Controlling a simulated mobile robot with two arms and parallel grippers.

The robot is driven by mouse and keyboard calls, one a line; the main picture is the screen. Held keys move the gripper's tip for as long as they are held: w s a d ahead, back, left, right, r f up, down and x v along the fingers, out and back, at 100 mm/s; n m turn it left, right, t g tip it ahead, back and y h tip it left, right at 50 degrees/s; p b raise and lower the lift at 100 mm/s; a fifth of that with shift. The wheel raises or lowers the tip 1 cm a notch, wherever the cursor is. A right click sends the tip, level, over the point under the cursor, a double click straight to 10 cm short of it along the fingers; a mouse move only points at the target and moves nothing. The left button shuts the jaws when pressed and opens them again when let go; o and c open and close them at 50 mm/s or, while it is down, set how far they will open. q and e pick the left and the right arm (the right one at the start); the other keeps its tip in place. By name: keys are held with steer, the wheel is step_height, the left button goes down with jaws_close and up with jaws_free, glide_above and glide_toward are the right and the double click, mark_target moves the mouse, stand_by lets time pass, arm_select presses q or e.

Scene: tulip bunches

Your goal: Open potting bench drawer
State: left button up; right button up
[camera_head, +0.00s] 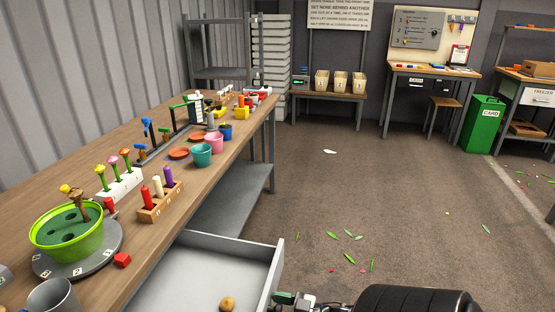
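The potting bench (150,225) runs along the left with a wooden top. Its grey drawer (215,250) is pulled out at the bottom of the view and shows its inside. A small brown, round thing (228,304) lies in it. My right gripper (290,299) is at the outer side of the drawer's front panel (272,275), at the bottom edge, with my dark arm coming in from the right. A small dark green part shows there. The picture's edge cuts off the gripper, and I cannot tell whether its fingers are closed on a handle. My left gripper is out of view.
On the bench stand a green pot (67,245) on a grey turntable, a wooden peg block (161,202), a white tulip rack (120,184) and several small pots. The floor (380,190) to the right is mostly clear, with scattered leaves. A green CARD bin (483,124) stands far back.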

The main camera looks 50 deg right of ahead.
steer(key=v, duration=1)
steer(key=shift+s+d, duration=0.2)
steer(key=shift+s, duration=0.15)
steer(key=shift+f, duration=0.1)
